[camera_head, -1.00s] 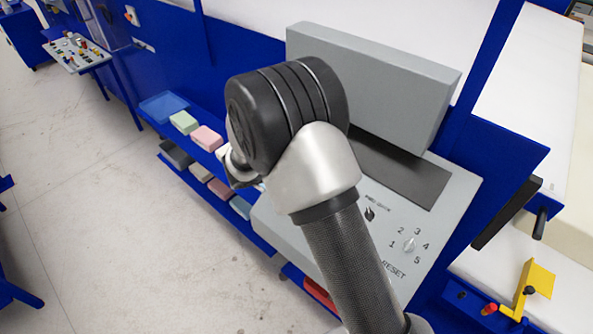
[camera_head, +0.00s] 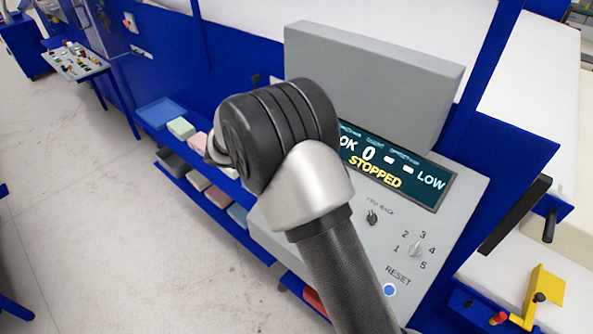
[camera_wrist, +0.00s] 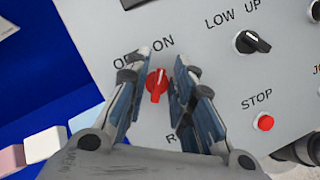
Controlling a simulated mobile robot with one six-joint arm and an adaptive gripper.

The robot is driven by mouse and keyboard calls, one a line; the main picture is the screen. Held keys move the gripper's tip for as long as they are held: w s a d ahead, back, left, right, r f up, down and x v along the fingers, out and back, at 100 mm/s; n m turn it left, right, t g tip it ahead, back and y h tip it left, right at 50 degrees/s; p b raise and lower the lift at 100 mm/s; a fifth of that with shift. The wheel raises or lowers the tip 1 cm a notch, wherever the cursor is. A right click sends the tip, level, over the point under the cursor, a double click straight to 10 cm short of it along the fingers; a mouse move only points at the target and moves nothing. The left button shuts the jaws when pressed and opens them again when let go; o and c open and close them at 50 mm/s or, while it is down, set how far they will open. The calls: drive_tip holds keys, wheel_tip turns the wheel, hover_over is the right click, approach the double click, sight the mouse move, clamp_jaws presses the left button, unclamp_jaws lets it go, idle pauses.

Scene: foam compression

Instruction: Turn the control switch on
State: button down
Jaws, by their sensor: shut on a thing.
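The red control switch (camera_wrist: 156,86) is on a grey panel (camera_wrist: 215,75) in the wrist view, below the labels OFF and ON. Its pointer is turned up and slightly right, toward ON. My gripper (camera_wrist: 156,70) has one finger on each side of the switch and is shut on it. The OFF label is partly covered by a finger. In the head view my arm hides the gripper and the switch. The display (camera_head: 395,168) is lit and reads OK, 0, LOW and STOPPED.
A black LOW/UP knob (camera_wrist: 251,42) and a red STOP button (camera_wrist: 263,122) sit right of the switch. A blue light (camera_head: 389,290) glows by RESET. Foam blocks (camera_head: 181,128) lie on a shelf to the left. A black handle (camera_head: 515,214) juts out at the right.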

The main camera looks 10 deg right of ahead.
drive_tip(key=shift+m, duration=0.5)
drive_tip(key=c, duration=1.7)
unclamp_jaws()
drive_tip(key=shift+a+r, duration=0.1)
drive_tip(key=v, duration=1.1)
drive_tip(key=shift+a+r, duration=0.25)
drive_tip(key=shift+r, duration=0.1)
